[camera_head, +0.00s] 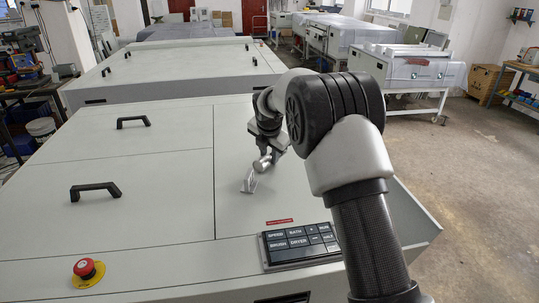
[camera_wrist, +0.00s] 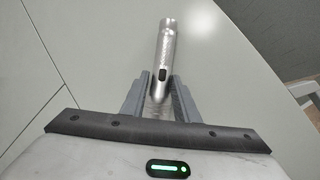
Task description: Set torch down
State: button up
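The torch is a silver metal cylinder with a small dark button. In the wrist view the torch (camera_wrist: 167,45) lies between the two grey fingers of my gripper (camera_wrist: 161,78), which press close along its sides near the button. Its far end points away from the gripper. In the head view the torch (camera_head: 251,183) shows as a shiny piece below my gripper (camera_head: 266,160), over the right-hand pale panel of the near machine (camera_head: 235,215). Whether it touches the panel cannot be told. My gripper and wrist partly hide its upper part.
Black handles (camera_head: 95,190) stand up from the left panels. A red emergency button (camera_head: 83,268) and a dark keypad (camera_head: 299,244) sit along the front edge. The panel around the torch is clear. Another pale machine (camera_head: 170,68) stands behind.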

jog(key=shift+d+f, duration=0.1)
jog(key=shift+r, duration=0.25)
jog(key=s+d+r+m, duration=0.3)
jog(key=s+r, duration=0.4)
jog(key=r, duration=0.1)
jog(key=s+d+r+m, duration=0.3)
jog(key=s+r, duration=0.4)
jog(key=r, duration=0.2)
jog(key=s+d+r+m, duration=0.2)
jog(key=s+d+m, duration=0.3)
jog(key=s+m, duration=0.45)
jog(key=s+d+f+m, duration=0.2)
jog(key=s+m, duration=0.4)
jog(key=s, duration=0.5)
jog(key=s+d+f+m, duration=0.2)
jog(key=s+m, duration=0.5)
jog(key=s, duration=0.4)
jog(key=shift+d+f+b, duration=0.2)
jog(key=shift+f+b, duration=0.2)
jog(key=shift+f, duration=0.35)
